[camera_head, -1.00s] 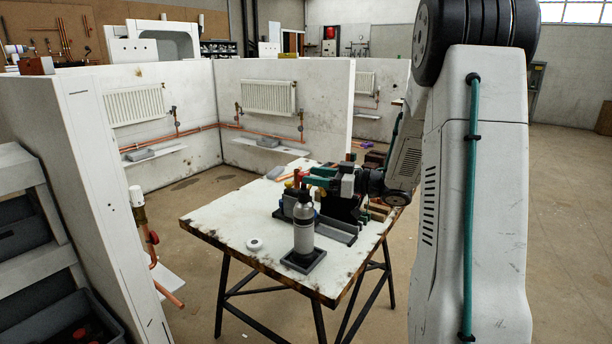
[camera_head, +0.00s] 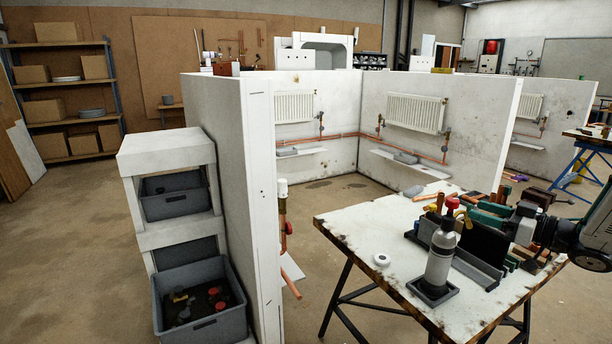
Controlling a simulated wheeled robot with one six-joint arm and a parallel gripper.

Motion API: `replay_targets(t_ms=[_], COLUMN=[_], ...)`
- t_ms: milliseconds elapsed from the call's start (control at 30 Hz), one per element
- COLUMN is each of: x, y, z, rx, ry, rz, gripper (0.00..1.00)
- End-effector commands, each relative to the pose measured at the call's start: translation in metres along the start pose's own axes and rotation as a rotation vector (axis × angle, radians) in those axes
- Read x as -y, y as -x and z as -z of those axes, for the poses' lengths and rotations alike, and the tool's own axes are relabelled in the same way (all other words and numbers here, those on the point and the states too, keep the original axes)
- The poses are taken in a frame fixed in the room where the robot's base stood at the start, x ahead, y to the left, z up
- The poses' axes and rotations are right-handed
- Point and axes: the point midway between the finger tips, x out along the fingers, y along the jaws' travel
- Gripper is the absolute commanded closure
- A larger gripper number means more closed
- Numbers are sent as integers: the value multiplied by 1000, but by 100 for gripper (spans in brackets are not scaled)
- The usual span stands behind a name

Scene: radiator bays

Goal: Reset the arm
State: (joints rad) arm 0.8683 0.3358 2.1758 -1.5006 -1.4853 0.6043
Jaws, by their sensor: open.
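My arm comes in from the right edge of the head view and ends over the worktable (camera_head: 350,227). I see nothing held between the fingers, though tools behind crowd that spot. A grey-white bottle (camera_head: 440,258) stands upright in a dark square tray (camera_head: 432,293) in front and to the left of the gripper.
A small white disc (camera_head: 381,260) lies on the left of the tabletop. A black and grey holder (camera_head: 480,248) stands behind the bottle. A white partition (camera_head: 232,150) and a shelf unit with grey bins (camera_head: 198,295) stand left. Floor is open at far left.

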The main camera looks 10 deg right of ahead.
Motion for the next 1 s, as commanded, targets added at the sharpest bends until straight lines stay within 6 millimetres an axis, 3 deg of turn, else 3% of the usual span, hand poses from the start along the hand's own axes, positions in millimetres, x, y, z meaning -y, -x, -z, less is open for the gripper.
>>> replay_targets(t_ms=[167, 300, 433, 533, 667, 767, 867, 1000], x=[-43, -80, -88, -75, -35, 14, 78, 181], y=[9, 39, 67, 86, 106, 115, 118, 117], z=[-40, -68, -74, -73, -64, -56, -47, -30], rx=[185, 413, 626, 786, 983, 1125, 1256, 1407], ry=[44, 58, 41, -4, -101, -204, -324, -487], rz=[-230, -511, -723, -850, -963, -999, -982, -862], gripper=[51, 51, 51, 51, 51, 51, 51, 51])
